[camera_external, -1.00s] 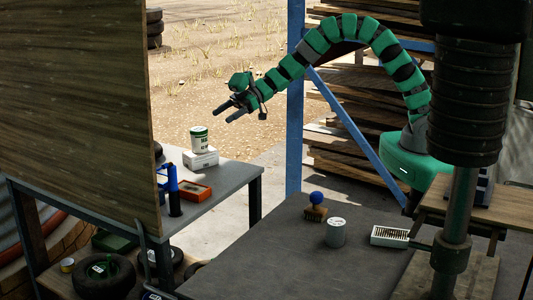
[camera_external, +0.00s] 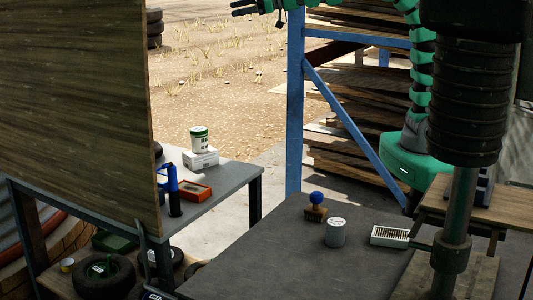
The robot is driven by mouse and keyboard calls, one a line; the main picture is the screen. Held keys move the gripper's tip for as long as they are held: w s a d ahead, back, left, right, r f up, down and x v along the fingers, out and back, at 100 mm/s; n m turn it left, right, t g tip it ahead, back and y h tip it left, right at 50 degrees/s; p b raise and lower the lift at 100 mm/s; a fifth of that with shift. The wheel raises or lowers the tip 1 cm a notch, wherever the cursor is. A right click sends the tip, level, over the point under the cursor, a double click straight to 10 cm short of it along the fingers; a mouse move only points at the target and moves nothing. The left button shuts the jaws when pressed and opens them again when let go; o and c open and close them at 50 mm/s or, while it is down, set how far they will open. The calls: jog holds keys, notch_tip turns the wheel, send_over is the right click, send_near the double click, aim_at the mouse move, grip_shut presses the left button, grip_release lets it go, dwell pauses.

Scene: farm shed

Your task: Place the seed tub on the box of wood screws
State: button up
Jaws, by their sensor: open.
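A white tub with a green lid and green label (camera_external: 199,140), which looks like the seed tub, stands upright on a white box (camera_external: 201,159). That box looks like the box of wood screws; its print is too small to read. Both are on the grey bench (camera_external: 228,182) at the left. My gripper (camera_external: 234,8) is at the top edge of the view, open and empty, high above the tub and apart from it. Part of my arm is cut off by the top edge.
An orange tray (camera_external: 194,191) and a blue-handled tool (camera_external: 172,190) are near the box. The front table holds a blue-knobbed brush (camera_external: 316,207), a grey can (camera_external: 336,233) and a white slotted box (camera_external: 389,236). A wooden panel (camera_external: 75,100) hides the bench's left part.

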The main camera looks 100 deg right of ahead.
jog(key=s+a+r+y, duration=0.3)
jog(key=s+a+r, duration=1.1)
jog(key=s+a, duration=0.2)
jog(key=v, duration=0.2)
jog(key=shift+s+r, duration=0.2)
jog(key=shift+s, duration=0.15)
jog(key=shift+d, duration=0.1)
jog(key=o, duration=0.5)
